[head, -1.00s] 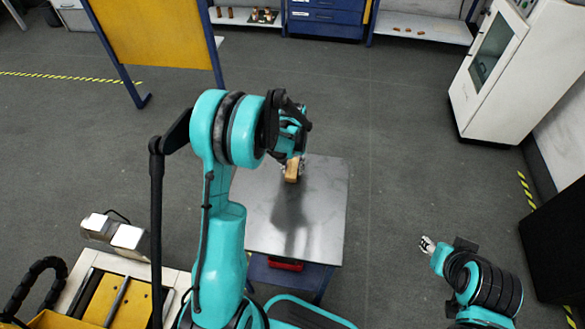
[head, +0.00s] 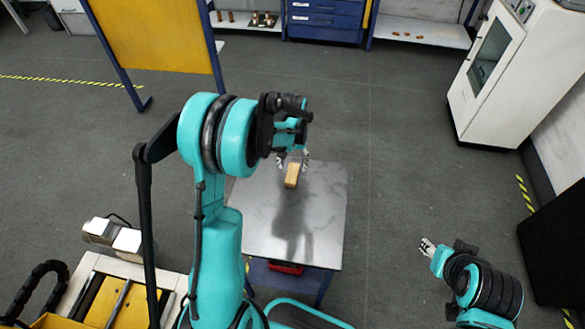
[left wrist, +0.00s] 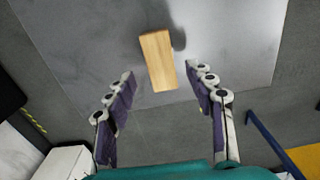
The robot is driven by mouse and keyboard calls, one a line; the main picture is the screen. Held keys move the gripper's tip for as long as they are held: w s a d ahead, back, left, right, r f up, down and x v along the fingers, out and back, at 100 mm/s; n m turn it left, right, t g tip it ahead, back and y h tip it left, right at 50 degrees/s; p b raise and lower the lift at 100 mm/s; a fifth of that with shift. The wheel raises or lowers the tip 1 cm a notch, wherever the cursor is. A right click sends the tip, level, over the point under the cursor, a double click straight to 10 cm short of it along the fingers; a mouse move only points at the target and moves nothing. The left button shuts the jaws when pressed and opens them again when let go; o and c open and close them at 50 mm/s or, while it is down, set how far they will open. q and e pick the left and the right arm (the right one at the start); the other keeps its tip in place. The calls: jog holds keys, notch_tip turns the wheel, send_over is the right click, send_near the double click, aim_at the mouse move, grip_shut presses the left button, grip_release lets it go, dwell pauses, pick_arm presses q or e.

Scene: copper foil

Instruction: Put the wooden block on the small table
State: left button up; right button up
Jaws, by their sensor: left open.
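The wooden block (head: 291,175) rests on the metal top of the small table (head: 318,220), near its far edge. My left gripper (head: 293,160) is open just above and behind the block, apart from it. In the left wrist view, the block (left wrist: 158,62) lies on the tabletop (left wrist: 85,45), beyond the two spread fingertips (left wrist: 167,75), with nothing between the fingers. My right gripper (head: 427,246) is off to the right, away from the table, its fingers too small to judge.
A red object (head: 286,268) sits beneath the tabletop. A white cabinet (head: 500,75) stands at the right, and a yellow board (head: 155,35) at the upper left. Shelves and blue drawers (head: 325,18) are at the back.

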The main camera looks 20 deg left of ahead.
aim_at(293, 173)
pick_arm(q)
jog(key=s+d+r+t+p, duration=0.1)
jog(key=s+d+r, duration=0.15)
jog(key=r, duration=0.25)
jog(key=s+d+r+m+t, duration=0.1)
jog(key=s+r, duration=0.2)
jog(key=r, duration=0.3)
jog(key=s+d+r+t+p, duration=0.1)
jog(key=s+r, duration=0.2)
jog(key=r, duration=0.2)
jog(key=s+d+r+m+t, duration=0.1)
jog(key=s+d+t, duration=0.3)
jog(key=s, duration=0.7)
jog(key=shift+s+d+r+m, duration=0.15)
jog(key=shift+r+m, duration=0.25)
jog(key=shift+r, duration=0.1)
jog(key=shift+b, duration=0.3)
jog(key=shift+f, duration=0.3)
